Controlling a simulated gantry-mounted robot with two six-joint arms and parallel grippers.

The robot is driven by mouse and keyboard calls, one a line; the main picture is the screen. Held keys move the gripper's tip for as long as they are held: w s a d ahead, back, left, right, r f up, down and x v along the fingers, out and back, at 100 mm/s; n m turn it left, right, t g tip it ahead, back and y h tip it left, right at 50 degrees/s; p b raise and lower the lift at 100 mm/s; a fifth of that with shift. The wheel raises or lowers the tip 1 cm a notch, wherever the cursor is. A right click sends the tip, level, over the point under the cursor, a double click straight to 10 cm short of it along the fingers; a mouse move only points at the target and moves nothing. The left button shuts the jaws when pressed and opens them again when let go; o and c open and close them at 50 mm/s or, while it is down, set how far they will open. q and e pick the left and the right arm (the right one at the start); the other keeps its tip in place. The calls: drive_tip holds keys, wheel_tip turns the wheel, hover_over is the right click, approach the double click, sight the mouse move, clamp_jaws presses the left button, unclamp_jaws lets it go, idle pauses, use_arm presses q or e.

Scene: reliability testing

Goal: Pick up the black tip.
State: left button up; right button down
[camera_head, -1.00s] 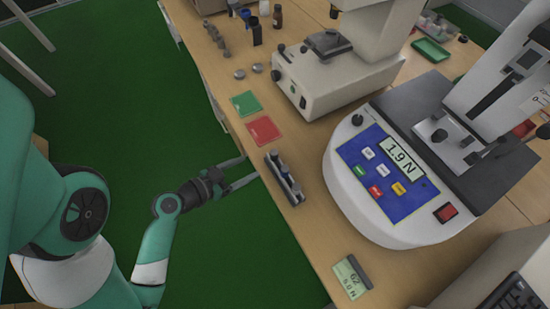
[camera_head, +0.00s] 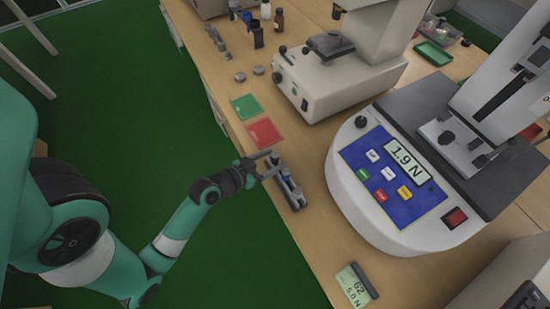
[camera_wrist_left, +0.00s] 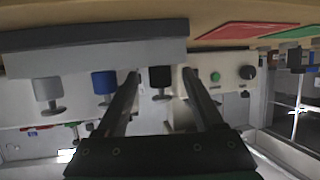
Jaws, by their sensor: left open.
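The black tip (camera_wrist_left: 160,78) stands in a dark grey rack (camera_wrist_left: 60,50) in the left wrist view, which shows the scene upside down. A blue tip (camera_wrist_left: 104,82) and a grey tip (camera_wrist_left: 48,90) stand in the same rack. My left gripper (camera_wrist_left: 160,78) is open, with one finger on each side of the black tip in that view. I cannot tell whether the fingers touch it. In the head view, my left gripper (camera_head: 272,166) is at the far end of the rack (camera_head: 299,204), where its fingers partly hide the tips. My right gripper is not in view.
A red mat (camera_head: 265,133) and a green mat (camera_head: 246,107) lie beyond the rack. A white force tester (camera_head: 345,190) reading 1.9 N stands to the right. A small display card (camera_head: 353,286) lies near the front. A microscope-like machine (camera_head: 310,85) stands behind. The table's left edge is close to the rack.

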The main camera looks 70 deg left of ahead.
use_arm(q)
clamp_jaws()
idle(0.4)
drive_tip(key=shift+r+p, duration=0.4)
drive_tip(key=shift+r, duration=0.2)
wheel_tip(320, 180, up, 3)
drive_tip(key=shift+f+p, duration=0.1)
drive_tip(key=shift+p, duration=0.7)
drive_tip(key=s+d+r+p, duration=0.6)
drive_tip(key=s+r, duration=0.3)
drive_tip(key=s, duration=0.2)
drive_tip(key=shift+s+d+p, duration=0.35)
drive_tip(key=shift+d+p, duration=0.05)
drive_tip(key=shift+d, duration=0.5)
